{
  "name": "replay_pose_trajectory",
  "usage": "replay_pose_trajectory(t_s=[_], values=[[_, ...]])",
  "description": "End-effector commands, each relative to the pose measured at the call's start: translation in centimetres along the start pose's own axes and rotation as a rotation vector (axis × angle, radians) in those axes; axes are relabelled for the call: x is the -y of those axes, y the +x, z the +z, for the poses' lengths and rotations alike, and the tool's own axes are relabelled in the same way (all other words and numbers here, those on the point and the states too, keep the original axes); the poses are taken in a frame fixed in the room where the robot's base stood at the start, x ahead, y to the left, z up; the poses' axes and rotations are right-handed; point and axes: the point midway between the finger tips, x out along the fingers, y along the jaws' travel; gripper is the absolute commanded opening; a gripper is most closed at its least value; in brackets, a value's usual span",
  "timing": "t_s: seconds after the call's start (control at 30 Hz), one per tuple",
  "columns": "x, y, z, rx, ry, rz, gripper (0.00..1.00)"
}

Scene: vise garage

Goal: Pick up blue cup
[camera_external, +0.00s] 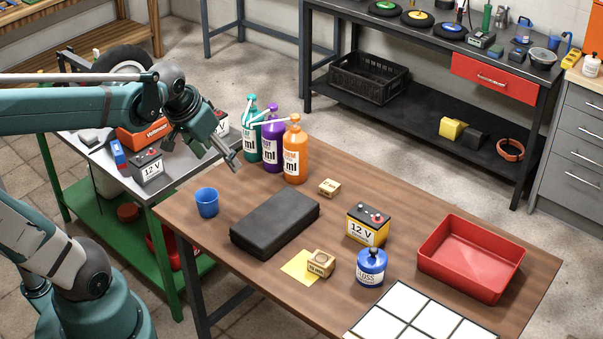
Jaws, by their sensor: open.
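The blue cup (207,203) stands upright on the wooden table near its left corner. My gripper (232,162) is open and empty. It is in the air above the table's left end, and in the picture it shows above and to the right of the cup. It does not touch the cup. Its fingers point down and to the right, toward the bottles. The cup is in full view.
Teal (249,130), purple (272,140) and orange (295,152) bottles stand close to my gripper. A black case (275,222) lies right of the cup.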

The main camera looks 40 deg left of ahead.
Motion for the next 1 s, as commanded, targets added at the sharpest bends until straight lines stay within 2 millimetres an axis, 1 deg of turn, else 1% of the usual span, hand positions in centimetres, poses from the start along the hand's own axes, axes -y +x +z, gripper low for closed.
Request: replay_pose_trajectory(t_s=[0.03, 0.2, 0.53, 1.0], values=[[0.5, 0.6, -0.2, 0.013, -0.001, -0.003, 0.59], [1.7, 2.5, -0.6, 0.058, 0.001, -0.009, 0.59], [4.4, 6.3, -0.9, 0.146, 0.004, -0.013, 0.59], [8.4, 12.4, -0.3, 0.270, 0.005, -0.005, 0.59]])
